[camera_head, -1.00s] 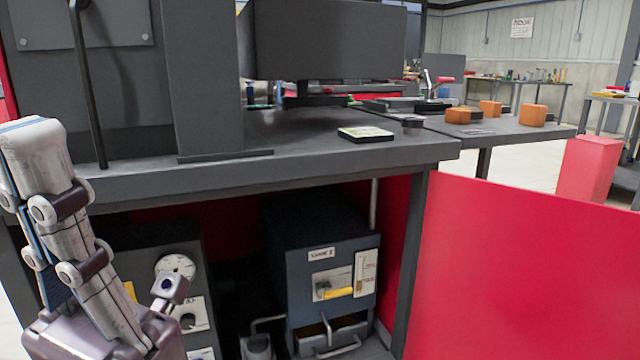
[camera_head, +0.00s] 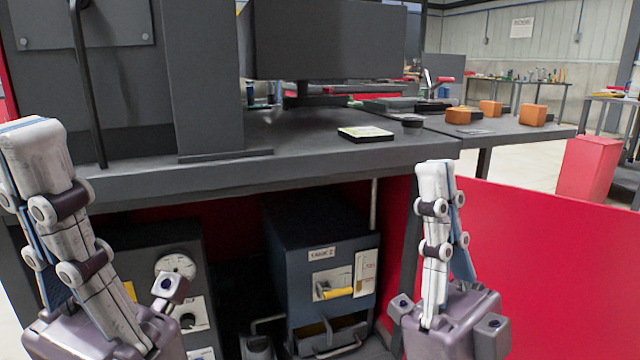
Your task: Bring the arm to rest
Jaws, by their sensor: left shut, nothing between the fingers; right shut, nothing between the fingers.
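My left gripper (camera_head: 38,150) is at the left edge of the head view, its pale fingers pointing up from a purple-grey palm. It is shut and empty. My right gripper (camera_head: 436,178) stands upright right of the centre, in front of the bench leg and the red panel. Its fingers are together with nothing between them. Both grippers appear in front of the dark workbench (camera_head: 330,160) and hold nothing. The rest of both arms is out of view.
Under the bench stand a blue-grey feeder box (camera_head: 290,255) with a yellow handle and a dark control unit (camera_head: 150,240) with a dial. A flat pad (camera_head: 366,134) lies on the bench. Orange blocks (camera_head: 490,108) sit at the back right. A red panel (camera_head: 560,250) fills the right.

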